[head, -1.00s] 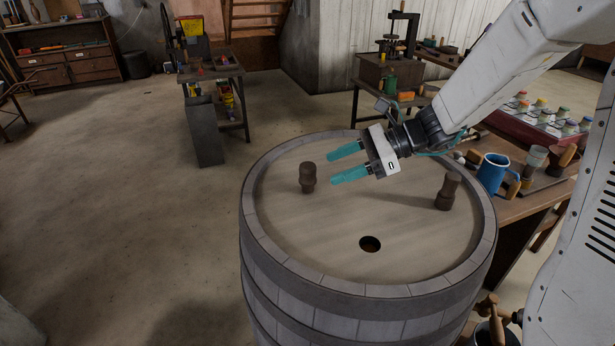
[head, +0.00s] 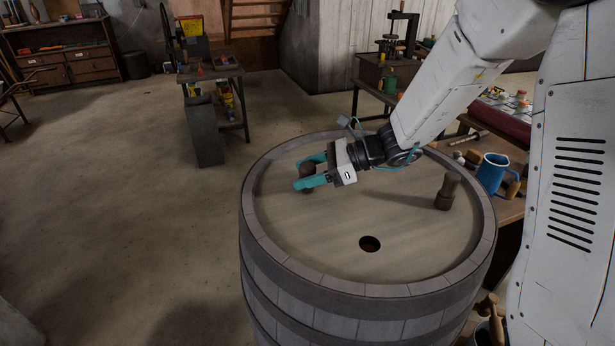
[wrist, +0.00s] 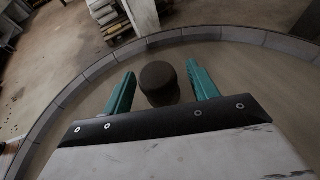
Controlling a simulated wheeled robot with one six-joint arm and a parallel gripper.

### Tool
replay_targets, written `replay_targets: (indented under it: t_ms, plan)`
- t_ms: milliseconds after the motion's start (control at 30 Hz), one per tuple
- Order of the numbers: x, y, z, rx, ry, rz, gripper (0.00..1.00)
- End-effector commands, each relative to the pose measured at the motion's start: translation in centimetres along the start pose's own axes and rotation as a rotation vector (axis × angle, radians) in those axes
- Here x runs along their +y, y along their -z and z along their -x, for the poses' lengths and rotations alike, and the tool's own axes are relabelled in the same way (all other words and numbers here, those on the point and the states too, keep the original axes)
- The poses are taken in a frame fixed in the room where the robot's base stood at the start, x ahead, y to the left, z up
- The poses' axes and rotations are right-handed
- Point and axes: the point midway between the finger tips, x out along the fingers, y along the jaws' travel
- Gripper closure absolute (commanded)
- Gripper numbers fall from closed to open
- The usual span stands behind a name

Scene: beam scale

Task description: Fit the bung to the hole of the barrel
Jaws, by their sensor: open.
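The barrel (head: 285,277) stands upright, with a round dark hole (head: 369,244) in its top towards the front. One dark brown wooden bung stands at the left on the barrel top, mostly hidden by my gripper in the head view; its dark round top (wrist: 160,83) shows in the wrist view. A second brown bung (head: 447,191) stands upright at the right of the top. My gripper (head: 304,171) is open, its teal fingers on either side of the left bung. In the wrist view a gap shows between the bung and each finger.
A raised rim rings the barrel top. A blue jug (head: 492,173) stands on the bench right of the barrel. A small workbench (head: 212,70) stands behind at left. The middle of the barrel top is clear.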

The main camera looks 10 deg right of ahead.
Motion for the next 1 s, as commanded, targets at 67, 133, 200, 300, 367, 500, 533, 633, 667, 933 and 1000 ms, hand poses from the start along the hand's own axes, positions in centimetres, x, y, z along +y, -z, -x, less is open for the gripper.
replay_targets:
  t_ms: [67, 133, 200, 300, 367, 500, 533, 633, 667, 933, 1000]
  plan:
    - [0.0, 0.0, 0.0, 0.0, 0.0, 0.0, 0.47]
    - [0.0, 0.0, 0.0, 0.0, 0.0, 0.0, 0.66]
    - [0.0, 0.0, 0.0, 0.0, 0.0, 0.0, 0.86]
    - [0.0, 0.0, 0.0, 0.0, 0.0, 0.0, 0.9]
    - [0.0, 0.0, 0.0, 0.0, 0.0, 0.0, 0.9]
    - [0.0, -0.1, 0.1, 0.0, 0.0, 0.0, 0.9]
    - [0.0, -0.1, 0.1, 0.0, 0.0, 0.001, 0.9]
    - [0.0, -0.4, 0.2, -0.001, 0.0, 0.001, 0.9]
    - [0.0, -0.6, 0.3, -0.001, 0.0, 0.001, 0.9]
    - [0.0, -3.6, 1.6, -0.001, 0.001, 0.004, 0.9]
    - [0.3, -2.8, 3.1, 0.0, 0.004, -0.001, 0.9]
